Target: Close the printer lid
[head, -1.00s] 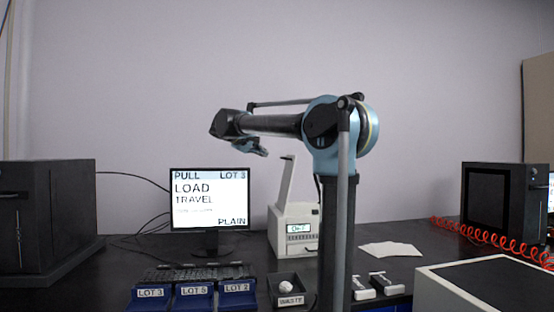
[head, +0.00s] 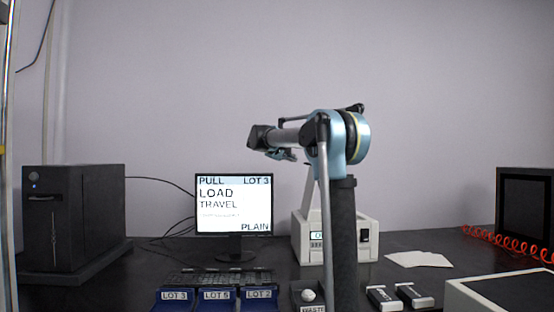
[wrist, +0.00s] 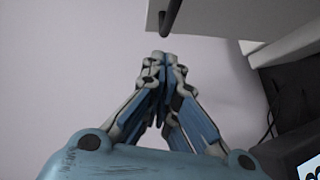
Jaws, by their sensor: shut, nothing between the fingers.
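The printer appears to be the white device (head: 341,250) with a small display, on the dark table behind my arm. Its pale lid (head: 312,188) stands raised, partly hidden by my arm. My gripper (head: 284,156) is above and left of the lid in the head view, and looks apart from it. In the wrist view my gripper (wrist: 163,58) has its fingertips together and empty. A white panel (wrist: 218,16) with a dark rod lies just beyond the fingertips there; I cannot tell which part of the device it is.
A monitor (head: 234,208) and keyboard stand left of the device. Blue lot bins (head: 217,299) and a waste bin (head: 308,308) line the front. A black machine (head: 72,215) stands at left. Paper sheets (head: 418,259) and a red coiled hose (head: 505,243) are at right.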

